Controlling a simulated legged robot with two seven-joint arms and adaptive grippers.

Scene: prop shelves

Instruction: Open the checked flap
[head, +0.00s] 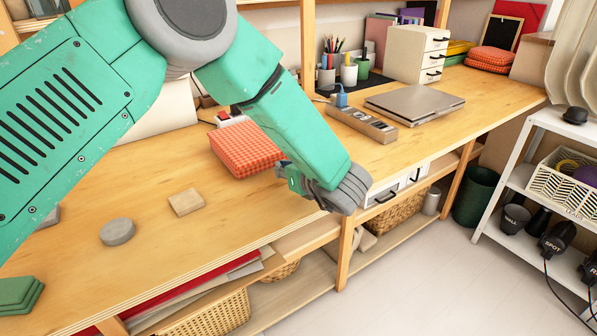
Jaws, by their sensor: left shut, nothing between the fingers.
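The red-orange checked flap (245,146) shows as the checked top of a low boxy thing on the wooden bench, left of my left forearm. Its surface looks roughly level, and I cannot tell whether it is raised at all. My left arm comes in from the upper left and bends down over the bench. My left gripper (288,176) is shut and empty at the right front corner of the checked thing, near the bench's front edge. I cannot tell whether it touches it. The wrist partly hides the fingers. My right gripper is not in view.
A wooden block (186,202) and a grey disc (117,232) lie on the bench (150,255) at left. A white rack (520,180) stands on the right.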

